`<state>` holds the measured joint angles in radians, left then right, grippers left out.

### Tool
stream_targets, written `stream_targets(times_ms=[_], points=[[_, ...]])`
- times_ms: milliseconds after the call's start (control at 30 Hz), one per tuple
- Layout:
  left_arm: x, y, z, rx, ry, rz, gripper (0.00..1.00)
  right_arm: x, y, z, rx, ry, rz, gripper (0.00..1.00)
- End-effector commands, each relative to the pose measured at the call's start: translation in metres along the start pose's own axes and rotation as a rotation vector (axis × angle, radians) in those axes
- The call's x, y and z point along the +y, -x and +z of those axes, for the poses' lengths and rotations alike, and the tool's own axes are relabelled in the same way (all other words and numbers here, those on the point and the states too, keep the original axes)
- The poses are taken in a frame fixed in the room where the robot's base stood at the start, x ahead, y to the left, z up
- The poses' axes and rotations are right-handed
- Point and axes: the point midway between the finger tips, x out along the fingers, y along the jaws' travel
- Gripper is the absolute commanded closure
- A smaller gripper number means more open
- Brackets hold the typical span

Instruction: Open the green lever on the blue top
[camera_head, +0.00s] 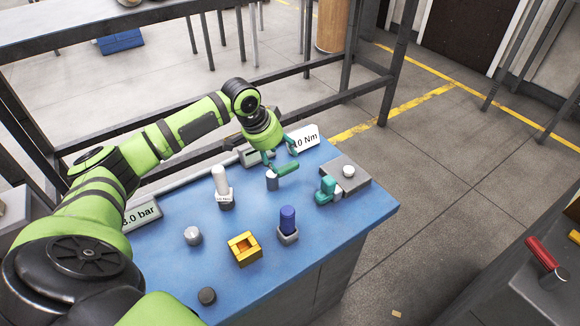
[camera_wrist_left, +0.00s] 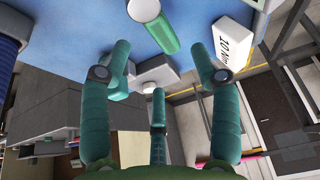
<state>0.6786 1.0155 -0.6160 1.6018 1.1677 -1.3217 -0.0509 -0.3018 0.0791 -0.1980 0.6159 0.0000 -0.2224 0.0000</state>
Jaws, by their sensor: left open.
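The green lever (camera_head: 288,168) is a short bar reaching sideways from the top of a grey round post (camera_head: 272,182) on the blue top (camera_head: 330,235). In the left wrist view the lever (camera_wrist_left: 160,32) shows at the upper middle, with the pale post top at its upper end. My left gripper (camera_head: 279,152) has teal fingers spread wide, just behind and above the lever. In the wrist view the gripper (camera_wrist_left: 163,60) has the lever's free end between its two outer fingers, with no clear contact. My right gripper is not in view.
A grey block with a white knob (camera_head: 349,171) and a teal piece (camera_head: 326,190) stand right of the lever. A "10 Nm" sign (camera_head: 304,138) stands behind.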

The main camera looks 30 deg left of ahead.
Motion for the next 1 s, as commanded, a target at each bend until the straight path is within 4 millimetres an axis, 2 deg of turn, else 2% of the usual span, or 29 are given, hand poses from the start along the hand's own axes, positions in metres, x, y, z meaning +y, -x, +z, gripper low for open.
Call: stream_targets(times_ms=[67, 167, 267, 400, 533, 733, 767, 800, 900, 1000], points=[[0.001, -0.01, -0.001, -0.002, 0.001, 0.003, 0.38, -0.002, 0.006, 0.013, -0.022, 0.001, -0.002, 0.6], [0.002, -0.026, -0.001, -0.002, 0.0, 0.003, 0.38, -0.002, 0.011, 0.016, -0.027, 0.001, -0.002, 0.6], [0.002, -0.041, -0.001, -0.003, 0.0, 0.003, 0.38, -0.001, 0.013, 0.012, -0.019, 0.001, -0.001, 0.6], [0.001, -0.054, -0.001, -0.001, 0.0, 0.001, 0.38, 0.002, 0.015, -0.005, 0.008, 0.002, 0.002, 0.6], [0.001, -0.06, 0.0, 0.0, -0.002, 0.0, 0.38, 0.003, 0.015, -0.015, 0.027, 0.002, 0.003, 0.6], [0.001, -0.06, 0.0, 0.0, -0.003, 0.0, 0.38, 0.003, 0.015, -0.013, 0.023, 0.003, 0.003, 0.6], [0.001, -0.06, 0.0, 0.0, -0.003, 0.0, 0.46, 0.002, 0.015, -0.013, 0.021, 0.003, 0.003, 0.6], [0.001, -0.06, 0.0, 0.0, -0.002, 0.0, 0.62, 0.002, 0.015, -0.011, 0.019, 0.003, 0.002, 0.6], [0.001, -0.06, 0.0, 0.0, -0.002, 0.0, 1.0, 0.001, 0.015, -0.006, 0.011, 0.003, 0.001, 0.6], [0.001, -0.06, 0.0, -0.001, -0.003, 0.0, 1.0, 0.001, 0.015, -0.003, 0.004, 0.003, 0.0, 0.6]])
